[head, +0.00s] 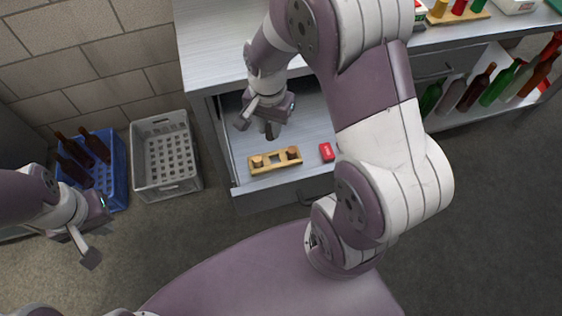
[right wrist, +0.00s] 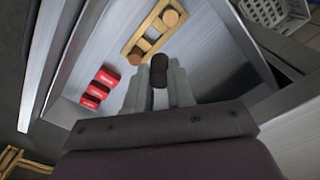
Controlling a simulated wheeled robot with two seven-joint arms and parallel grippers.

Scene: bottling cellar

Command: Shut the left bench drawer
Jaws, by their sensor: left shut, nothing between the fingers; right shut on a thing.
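The left bench drawer (head: 265,203) stands pulled out below the worktop in the head view, its bar handle partly behind my right arm. It holds a light wooden rack (head: 262,168) with brown corks and a red box (head: 326,152). My right gripper (head: 262,125) is over the drawer's inside, shut on a dark brown stopper (right wrist: 158,72), which the right wrist view shows between the fingertips. My left gripper (head: 88,252) is shut and empty, over the floor at the left, away from the drawer.
A grey crate (head: 165,190), seemingly empty, stands on the floor left of the drawer. A blue crate (head: 118,195) with brown bottles is beyond it. The worktop (head: 215,60) is above the drawer. Several bottles lie on a shelf at right. Floor before the drawer is partly clear.

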